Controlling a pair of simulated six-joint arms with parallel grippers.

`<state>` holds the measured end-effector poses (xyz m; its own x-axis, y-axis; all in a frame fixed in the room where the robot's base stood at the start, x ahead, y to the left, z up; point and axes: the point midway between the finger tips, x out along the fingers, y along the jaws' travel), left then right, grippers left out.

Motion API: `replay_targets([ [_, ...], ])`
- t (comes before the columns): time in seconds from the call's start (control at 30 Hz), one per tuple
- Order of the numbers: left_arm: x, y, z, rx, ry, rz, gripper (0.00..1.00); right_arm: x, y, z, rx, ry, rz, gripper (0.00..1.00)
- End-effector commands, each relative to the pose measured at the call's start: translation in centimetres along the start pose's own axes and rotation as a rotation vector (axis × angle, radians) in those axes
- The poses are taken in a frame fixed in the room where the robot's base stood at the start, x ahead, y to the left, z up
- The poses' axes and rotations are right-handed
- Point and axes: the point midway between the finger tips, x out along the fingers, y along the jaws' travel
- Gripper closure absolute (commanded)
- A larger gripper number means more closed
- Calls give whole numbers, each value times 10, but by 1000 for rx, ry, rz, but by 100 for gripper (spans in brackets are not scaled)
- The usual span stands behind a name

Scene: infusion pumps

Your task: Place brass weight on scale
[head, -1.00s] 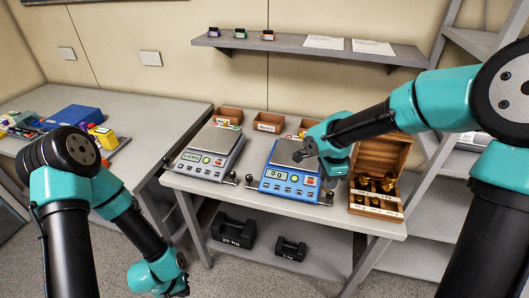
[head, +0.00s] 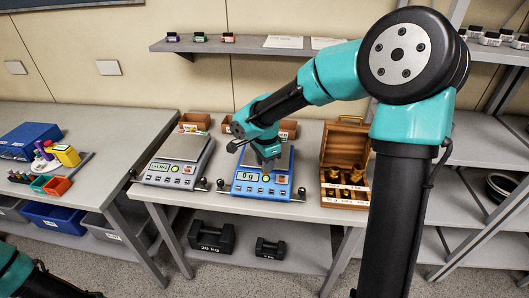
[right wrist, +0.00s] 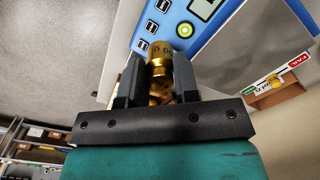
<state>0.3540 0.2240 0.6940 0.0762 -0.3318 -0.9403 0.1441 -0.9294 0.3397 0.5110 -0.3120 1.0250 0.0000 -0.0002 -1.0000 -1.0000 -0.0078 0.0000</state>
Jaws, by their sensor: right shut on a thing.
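A brass weight (right wrist: 160,52) is held between the two dark fingers of my right gripper (right wrist: 158,72) in the right wrist view. In the head view my right gripper (head: 268,163) is over the pan of the blue scale (head: 262,190), and the weight is too hidden to make out there. The blue scale's body also shows in the right wrist view (right wrist: 185,14), beyond the weight. I cannot tell whether the weight touches the pan. The scale's display seems to read 0. My left gripper is out of view.
A second, grey scale (head: 178,160) stands to the left. An open wooden box (head: 345,146) with several brass weights stands to the right. Small brown bins (head: 195,121) stand behind the scales. Two black weights (head: 211,237) sit on the lower shelf.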

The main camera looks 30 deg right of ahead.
Motion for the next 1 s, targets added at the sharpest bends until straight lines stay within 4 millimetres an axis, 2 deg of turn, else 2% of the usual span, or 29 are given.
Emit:
replay_targets([
  [0.17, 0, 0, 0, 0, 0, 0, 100, 2, -16, -10, 2, 0, 1, 100],
  [0.8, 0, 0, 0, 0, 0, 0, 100, 14, -123, -76, 3, 0, 0, 100],
  [1.0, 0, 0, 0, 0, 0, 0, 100, 15, -135, -84, 0, 0, 0, 100],
])
